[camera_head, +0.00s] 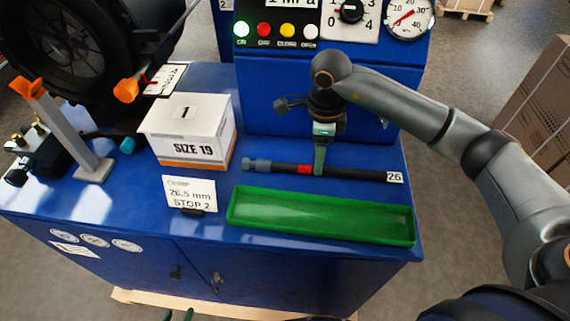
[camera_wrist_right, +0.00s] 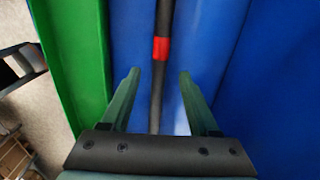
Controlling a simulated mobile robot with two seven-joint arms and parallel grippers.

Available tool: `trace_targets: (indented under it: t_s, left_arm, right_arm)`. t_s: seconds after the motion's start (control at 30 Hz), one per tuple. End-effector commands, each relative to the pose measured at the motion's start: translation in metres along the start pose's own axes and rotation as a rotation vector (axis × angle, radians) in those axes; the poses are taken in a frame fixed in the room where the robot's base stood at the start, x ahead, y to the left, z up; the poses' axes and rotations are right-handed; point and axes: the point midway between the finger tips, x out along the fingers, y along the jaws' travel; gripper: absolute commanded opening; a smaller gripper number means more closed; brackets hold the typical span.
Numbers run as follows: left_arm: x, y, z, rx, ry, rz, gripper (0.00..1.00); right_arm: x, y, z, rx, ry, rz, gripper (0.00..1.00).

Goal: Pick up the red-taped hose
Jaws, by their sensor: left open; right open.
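The hose (camera_head: 345,173) is dark, with a red tape band (camera_head: 305,169) near its middle, a grey fitting at its left end and a "26" tag at its right. It lies on the blue bench behind the green tray. My right gripper (camera_head: 319,172) is over the hose, just right of the tape, fingers pointing down. In the right wrist view the open fingers (camera_wrist_right: 159,74) stand either side of the hose (camera_wrist_right: 158,95), with the red band (camera_wrist_right: 161,48) beyond the tips. Contact cannot be told. My left gripper's tips (camera_head: 179,315) show at the bottom edge, apart from the hose.
The empty green tray (camera_head: 320,232) lies in front of the hose. A white "SIZE 19" box (camera_head: 190,130) and a "26.5 mm STOP 2" card (camera_head: 190,194) stand to the left. The blue control panel (camera_head: 270,95) rises behind. A grey post with orange top (camera_head: 70,130) stands far left.

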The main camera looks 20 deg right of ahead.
Motion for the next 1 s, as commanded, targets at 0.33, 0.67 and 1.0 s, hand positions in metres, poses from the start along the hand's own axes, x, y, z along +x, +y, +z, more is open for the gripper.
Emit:
trace_targets:
  t_s: [0.33,0.67,1.0]
  left_arm:
    - [-0.005,0.001,-0.006,0.000,0.000,0.000,0.50]
    - [-0.005,0.000,-0.006,0.000,0.001,0.000,0.50]
    - [-0.005,0.000,-0.006,0.000,0.002,0.000,0.50]
  right_arm:
    - [0.036,0.001,-0.002,0.000,0.000,0.001,0.61]
    - [0.036,0.001,-0.002,0.000,0.000,0.000,0.44]
    - [0.036,0.001,-0.002,0.000,0.000,0.000,0.06]
